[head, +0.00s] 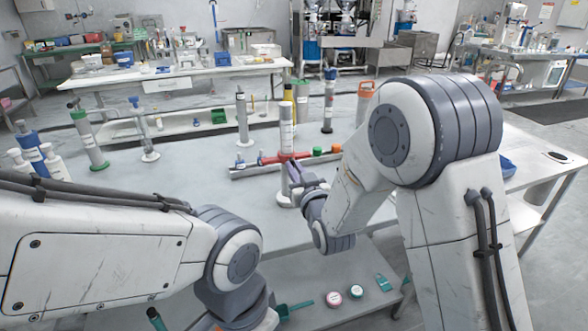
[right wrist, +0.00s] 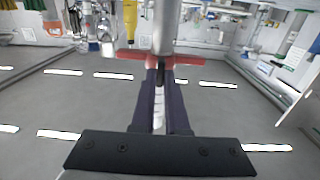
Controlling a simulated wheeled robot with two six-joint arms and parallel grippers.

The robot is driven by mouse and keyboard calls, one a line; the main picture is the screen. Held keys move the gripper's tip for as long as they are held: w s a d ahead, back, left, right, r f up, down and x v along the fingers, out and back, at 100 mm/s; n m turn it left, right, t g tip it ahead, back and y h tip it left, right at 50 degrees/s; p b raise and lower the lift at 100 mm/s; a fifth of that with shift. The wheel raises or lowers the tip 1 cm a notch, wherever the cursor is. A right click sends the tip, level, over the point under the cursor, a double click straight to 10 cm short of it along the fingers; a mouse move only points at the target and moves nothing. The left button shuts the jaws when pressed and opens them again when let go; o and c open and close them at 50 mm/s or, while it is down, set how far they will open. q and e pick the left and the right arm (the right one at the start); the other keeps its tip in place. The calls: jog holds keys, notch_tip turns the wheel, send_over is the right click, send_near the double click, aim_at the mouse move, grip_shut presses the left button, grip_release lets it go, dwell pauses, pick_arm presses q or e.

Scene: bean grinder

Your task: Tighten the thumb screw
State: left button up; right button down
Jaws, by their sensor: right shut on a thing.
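My right gripper (head: 296,176) is at the near side of this stand, just below the red part. In the right wrist view its two dark fingers (right wrist: 160,80) are shut on a small dark piece, apparently the thumb screw (right wrist: 160,76), under the grey cylinder (right wrist: 165,25). The fingers hide most of the screw. My left arm is in the head view, but its gripper is not visible.
A low rail with green and orange caps (head: 318,151) lies behind the stand.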

jog(key=shift+d+f+m+b, duration=0.1)
jog(key=shift+m+b, duration=3.4)
jog(key=shift+m, duration=0.9)
jog(key=shift+f+m+b, duration=0.1)
jog(key=shift+m+b, duration=3.35)
jog(key=shift+m, duration=0.95)
jog(key=c, duration=0.9)
grip_release()
